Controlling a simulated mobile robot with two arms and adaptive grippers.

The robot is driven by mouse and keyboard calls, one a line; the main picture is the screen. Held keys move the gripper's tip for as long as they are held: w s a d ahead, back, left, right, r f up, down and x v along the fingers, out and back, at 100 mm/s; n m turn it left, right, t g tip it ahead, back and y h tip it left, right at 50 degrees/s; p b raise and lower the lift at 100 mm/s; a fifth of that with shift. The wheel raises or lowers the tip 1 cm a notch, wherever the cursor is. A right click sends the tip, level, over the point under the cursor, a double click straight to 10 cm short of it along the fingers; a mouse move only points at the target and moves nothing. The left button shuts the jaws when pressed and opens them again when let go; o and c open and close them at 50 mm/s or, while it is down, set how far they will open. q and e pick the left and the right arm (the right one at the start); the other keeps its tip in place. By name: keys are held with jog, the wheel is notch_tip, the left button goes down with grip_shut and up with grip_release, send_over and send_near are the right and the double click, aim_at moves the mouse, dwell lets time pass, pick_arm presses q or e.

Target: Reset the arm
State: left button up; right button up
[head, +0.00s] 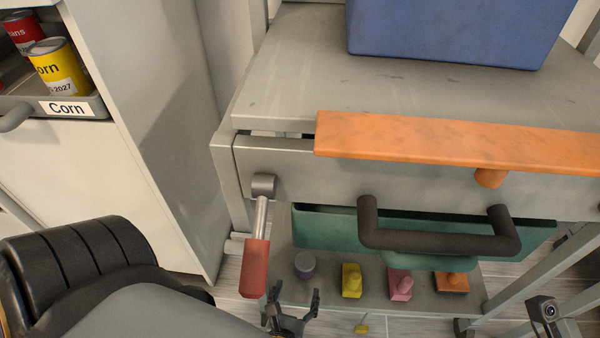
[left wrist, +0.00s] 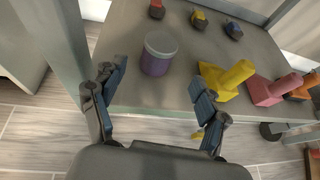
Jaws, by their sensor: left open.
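My left gripper (head: 291,302) is open and empty, low at the front of the rolling rack (head: 290,160), near its lower shelf. In the left wrist view its two fingers (left wrist: 157,88) are spread apart, with a purple jar with a grey lid (left wrist: 158,58) beyond them on the shelf. I see no contact with the jar. My left arm (head: 150,315) comes in from the lower left. A lever with a red handle (head: 255,268) hangs down from the rack's front, just above and left of the gripper.
Yellow (head: 352,281) and pink (head: 400,286) pieces stand on the lower shelf. Above are a green bin (head: 330,228), a dark handle (head: 440,240), an orange board (head: 450,142) and a blue crate (head: 450,30). A cabinet with cans (head: 60,70) stands at left.

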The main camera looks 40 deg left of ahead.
pick_arm(q)
jog(key=shift+s+d+r, duration=0.15)
jog(key=shift+s, duration=0.25)
